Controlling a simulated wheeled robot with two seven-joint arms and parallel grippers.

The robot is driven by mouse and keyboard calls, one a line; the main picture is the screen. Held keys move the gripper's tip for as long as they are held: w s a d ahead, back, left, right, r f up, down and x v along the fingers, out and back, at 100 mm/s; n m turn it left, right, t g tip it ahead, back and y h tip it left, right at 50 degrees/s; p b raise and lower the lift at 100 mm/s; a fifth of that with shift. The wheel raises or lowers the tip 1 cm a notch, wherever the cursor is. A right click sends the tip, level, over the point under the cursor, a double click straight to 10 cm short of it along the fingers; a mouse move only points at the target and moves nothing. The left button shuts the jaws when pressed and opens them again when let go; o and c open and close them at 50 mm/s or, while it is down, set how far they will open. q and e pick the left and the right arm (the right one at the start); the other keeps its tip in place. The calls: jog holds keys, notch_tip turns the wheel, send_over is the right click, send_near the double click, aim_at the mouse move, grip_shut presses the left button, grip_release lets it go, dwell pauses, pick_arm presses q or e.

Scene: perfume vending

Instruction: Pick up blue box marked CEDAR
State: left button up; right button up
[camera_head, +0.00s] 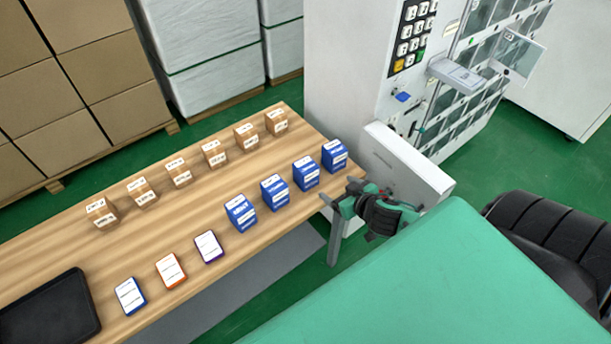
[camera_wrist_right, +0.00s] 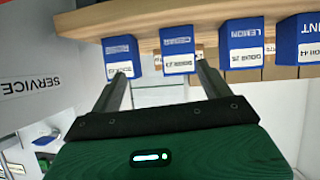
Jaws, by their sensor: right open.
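Four blue boxes stand in a row along the table's right edge in the head view: the nearest blue box (camera_head: 241,213), a second (camera_head: 274,192), a third (camera_head: 305,172) and the one closest to the machine (camera_head: 335,155). Their labels are too small to read there. The wrist view shows blue boxes too (camera_wrist_right: 178,50) (camera_wrist_right: 120,55); one label seems to read LEMON (camera_wrist_right: 241,47) and another ends in NT (camera_wrist_right: 304,38). I cannot pick out CEDAR with certainty. My right gripper (camera_head: 342,195) (camera_wrist_right: 163,78) is open and empty, just off the table edge, facing the boxes. My left gripper is out of view.
Several brown boxes (camera_head: 178,173) line the table's far side. Three flat cards (camera_head: 170,271) and a black tray (camera_head: 50,312) lie on the near part of the wooden table (camera_head: 60,240). A white vending machine (camera_head: 345,60) with a protruding panel (camera_head: 410,165) stands beside my right gripper.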

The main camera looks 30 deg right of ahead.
send_near(307, 165)
jog(key=shift+t+y, duration=0.4)
jog(key=shift+t, duration=0.1)
jog(key=p+x, duration=0.2)
jog(key=x, duration=0.3)
jog(key=shift+w+d+f, duration=0.15)
jog(key=shift+w+f, duration=0.1)
jog(key=shift+w, duration=0.1)
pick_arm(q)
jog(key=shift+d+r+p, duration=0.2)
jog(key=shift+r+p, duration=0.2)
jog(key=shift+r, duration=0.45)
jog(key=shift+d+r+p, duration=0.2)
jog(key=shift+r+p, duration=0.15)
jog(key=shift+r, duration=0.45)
pick_arm(e)
jog(key=shift+f+x, duration=0.2)
jog(key=shift+x, duration=0.9)
jog(key=shift+f+x, duration=0.2)
jog(key=shift+x, duration=0.9)
jog(key=shift+s, duration=0.15)
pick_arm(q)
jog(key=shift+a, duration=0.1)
pick_arm(e)
jog(key=c, duration=1.1)
jog(key=shift+r, duration=0.1)
